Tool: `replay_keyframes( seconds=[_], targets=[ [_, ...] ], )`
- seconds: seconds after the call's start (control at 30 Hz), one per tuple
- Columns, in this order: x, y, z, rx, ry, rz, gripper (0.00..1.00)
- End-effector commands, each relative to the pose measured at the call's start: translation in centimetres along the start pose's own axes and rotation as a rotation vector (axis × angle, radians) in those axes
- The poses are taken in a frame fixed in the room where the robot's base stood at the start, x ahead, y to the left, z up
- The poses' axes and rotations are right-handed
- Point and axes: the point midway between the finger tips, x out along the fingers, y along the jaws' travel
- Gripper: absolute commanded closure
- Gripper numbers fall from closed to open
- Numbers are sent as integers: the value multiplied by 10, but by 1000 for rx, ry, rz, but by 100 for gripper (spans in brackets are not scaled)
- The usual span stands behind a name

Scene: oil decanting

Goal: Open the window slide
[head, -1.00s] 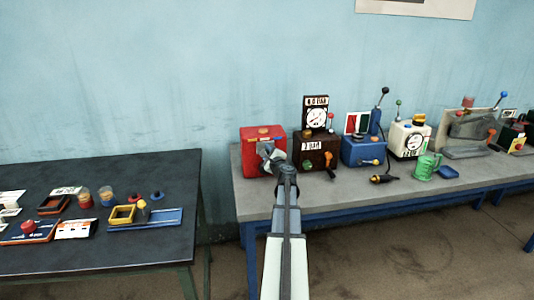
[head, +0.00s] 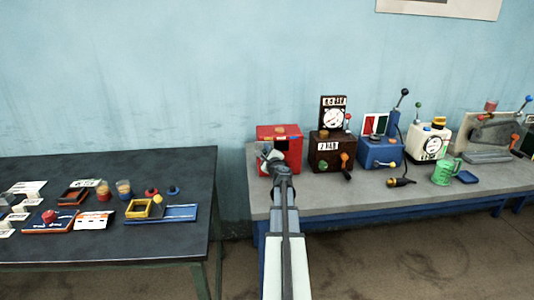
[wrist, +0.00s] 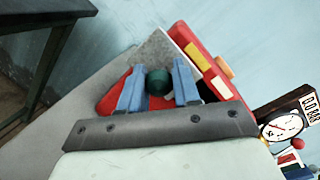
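The red box (head: 279,135) stands at the left end of the grey bench in the head view. I cannot make out a window slide clearly; a dark patch shows on the box front, partly behind my gripper. My gripper (head: 268,156) is in front of the box's lower left front. In the wrist view, the two blue fingers of my gripper (wrist: 158,84) are spread apart. A dark green round knob (wrist: 157,82) shows between them, close to both fingers; contact is unclear. The red box (wrist: 205,68) also shows in the wrist view, beyond the right finger, with yellow and orange patches.
A brown gauge box (head: 332,158), a blue box (head: 379,153) and a white gauge box (head: 428,145) stand to the right on the bench. A dark table (head: 110,242) with small parts stands left, across a gap.

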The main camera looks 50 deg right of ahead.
Motion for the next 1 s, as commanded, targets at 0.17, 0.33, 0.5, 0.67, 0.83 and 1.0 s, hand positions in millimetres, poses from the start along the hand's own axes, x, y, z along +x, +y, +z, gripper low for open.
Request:
replay_keyframes(
  seconds=[0.17, 0.33, 0.5, 0.67, 0.83, 1.0],
  targets=[
    [0, 0, 0, 0, 0, 0, 60],
    [-1, 0, 0, 0, 1, 0, 60],
    [-8, 0, 0, 0, 1, 0, 60],
    [-25, 0, 0, 0, 2, -1, 60],
    [-54, 0, 1, 0, 1, -1, 60],
    [-88, 0, 1, 0, 2, -1, 60]
  ],
)
